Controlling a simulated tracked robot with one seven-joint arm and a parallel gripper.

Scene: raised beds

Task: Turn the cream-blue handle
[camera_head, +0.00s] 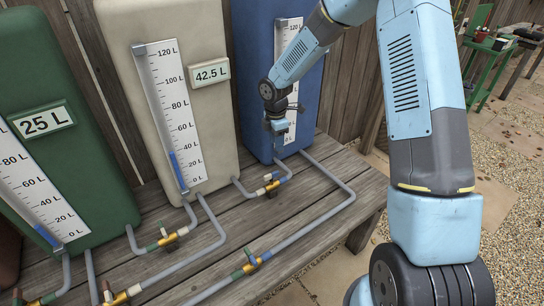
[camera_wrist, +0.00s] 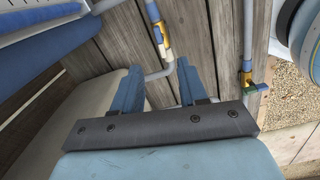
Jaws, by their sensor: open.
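The cream-blue valve (camera_head: 271,187) sits on the grey pipe between the cream tank and the blue tank, low above the wooden deck. It has a brass body with cream and blue parts. In the wrist view the valve (camera_wrist: 161,40) lies just beyond the fingertips, near the line between them. The exact turn of its handle is too small to tell. My gripper (camera_head: 277,128) hangs in front of the blue tank, above the valve and apart from it. Its two blue fingers (camera_wrist: 159,68) are spread, with nothing between them.
The cream tank (camera_head: 184,80) reads 42.5 L; the green tank (camera_head: 85,150) reads 25 L. The blue tank (camera_head: 252,60) stands behind my gripper. A green-cream valve (camera_head: 170,238) and a green-blue valve (camera_head: 250,264) sit on nearby pipes. Bare deck (camera_head: 320,230) lies to the right.

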